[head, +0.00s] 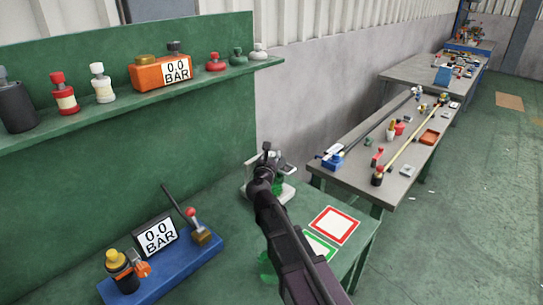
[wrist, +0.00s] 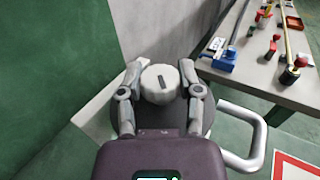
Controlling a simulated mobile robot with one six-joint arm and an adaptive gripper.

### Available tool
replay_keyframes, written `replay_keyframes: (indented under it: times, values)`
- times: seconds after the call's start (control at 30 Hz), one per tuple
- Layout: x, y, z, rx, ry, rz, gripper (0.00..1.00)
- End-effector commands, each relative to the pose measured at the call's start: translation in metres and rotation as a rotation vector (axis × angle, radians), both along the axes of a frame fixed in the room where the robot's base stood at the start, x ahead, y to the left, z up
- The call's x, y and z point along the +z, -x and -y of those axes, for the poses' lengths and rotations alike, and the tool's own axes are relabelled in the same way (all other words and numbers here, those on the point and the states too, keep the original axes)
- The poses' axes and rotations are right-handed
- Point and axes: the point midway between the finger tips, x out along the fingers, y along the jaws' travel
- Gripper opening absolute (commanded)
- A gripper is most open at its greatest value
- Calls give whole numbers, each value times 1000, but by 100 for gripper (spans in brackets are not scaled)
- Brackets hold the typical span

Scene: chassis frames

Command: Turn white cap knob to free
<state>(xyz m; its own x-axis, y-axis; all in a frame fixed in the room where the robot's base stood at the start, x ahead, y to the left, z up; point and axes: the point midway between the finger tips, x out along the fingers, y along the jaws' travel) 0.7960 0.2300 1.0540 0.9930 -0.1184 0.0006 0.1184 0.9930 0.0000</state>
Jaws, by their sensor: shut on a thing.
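The white cap knob (wrist: 159,84) sits between the two fingers of my gripper (wrist: 160,88) in the wrist view. It is a round, ribbed white cap with a dark slot mark on top. The fingers close on it from left and right. In the head view my gripper (head: 268,155) is over the white base (head: 285,191) on the green bench, beside a bent metal handle. The handle (wrist: 250,140) also shows in the wrist view, right of the gripper. The knob itself is mostly hidden by my arm in the head view.
A green shelf (head: 150,100) with bottles and an orange gauge (head: 160,73) is at the left. A blue pump base (head: 165,270) stands on the green bench. Red and green framed squares (head: 334,226) lie to the right. A grey table (head: 400,150) with parts is beyond.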

Motion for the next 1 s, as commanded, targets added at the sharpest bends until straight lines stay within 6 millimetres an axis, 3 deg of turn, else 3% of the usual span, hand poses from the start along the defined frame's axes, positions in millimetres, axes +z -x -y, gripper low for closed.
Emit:
replay_keyframes:
  times: [0.53, 0.57, 0.67, 1.0]
  values:
    - [0, -2, 0, 26, 1, 1, 0]
    - [0, -2, 0, 26, 1, 1, 55]
    - [0, -1, 0, 26, 0, 1, 82]
    - [0, -1, 0, 26, 0, 0, 82]
